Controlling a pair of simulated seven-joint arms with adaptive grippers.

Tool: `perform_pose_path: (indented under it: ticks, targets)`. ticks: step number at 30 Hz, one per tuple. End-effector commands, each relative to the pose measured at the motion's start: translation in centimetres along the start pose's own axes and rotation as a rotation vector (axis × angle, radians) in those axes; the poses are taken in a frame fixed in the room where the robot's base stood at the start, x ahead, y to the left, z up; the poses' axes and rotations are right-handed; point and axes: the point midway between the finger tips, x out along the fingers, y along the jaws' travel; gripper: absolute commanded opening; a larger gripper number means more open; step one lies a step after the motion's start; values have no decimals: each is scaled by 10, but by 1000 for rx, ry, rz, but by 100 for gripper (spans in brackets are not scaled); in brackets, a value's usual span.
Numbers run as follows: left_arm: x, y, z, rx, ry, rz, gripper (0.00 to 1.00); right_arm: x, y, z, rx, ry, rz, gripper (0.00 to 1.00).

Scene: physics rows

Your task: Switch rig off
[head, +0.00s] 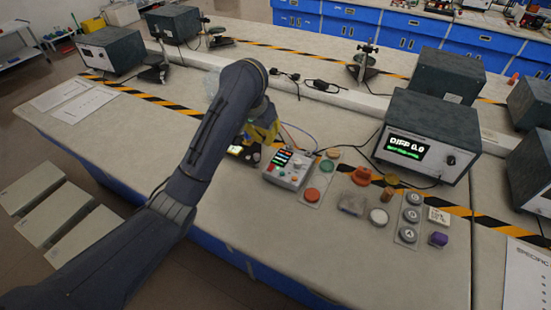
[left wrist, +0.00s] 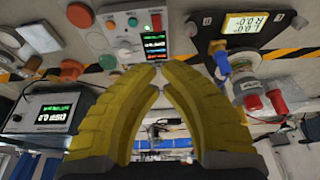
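A light grey control box (head: 288,168) with a lit multi-coloured display, small switches and buttons stands on the bench near the middle of the head view. In the left wrist view, the box (left wrist: 125,28) shows at the top, its display lit and red, green and grey controls beside it. My left gripper (head: 272,128) has yellow fingers and is just behind and left of the box in the head view. In the left wrist view its fingertips (left wrist: 159,67) meet close to the box's edge, with nothing visible between them. Contact with the box cannot be told. My right gripper is out of view.
A power unit reading "DIFF 0.0" (head: 430,140) stands right of the box. A red round button (head: 312,194), grey buttons (head: 410,215) and a purple block (head: 438,239) lie nearby. A small lit meter (left wrist: 250,25) with plugged leads is beside the gripper.

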Motion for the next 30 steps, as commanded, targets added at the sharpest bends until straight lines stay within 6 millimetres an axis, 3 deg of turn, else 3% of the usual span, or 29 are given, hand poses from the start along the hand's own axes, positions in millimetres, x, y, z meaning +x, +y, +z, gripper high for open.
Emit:
perform_pose_path:
  ticks: [17, 30]
  targets:
    - [-1, 3, -2, 10, 6, -7, 0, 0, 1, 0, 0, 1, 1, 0]
    - [34, 2, 0, 6, -2, -7, 0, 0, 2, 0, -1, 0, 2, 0]
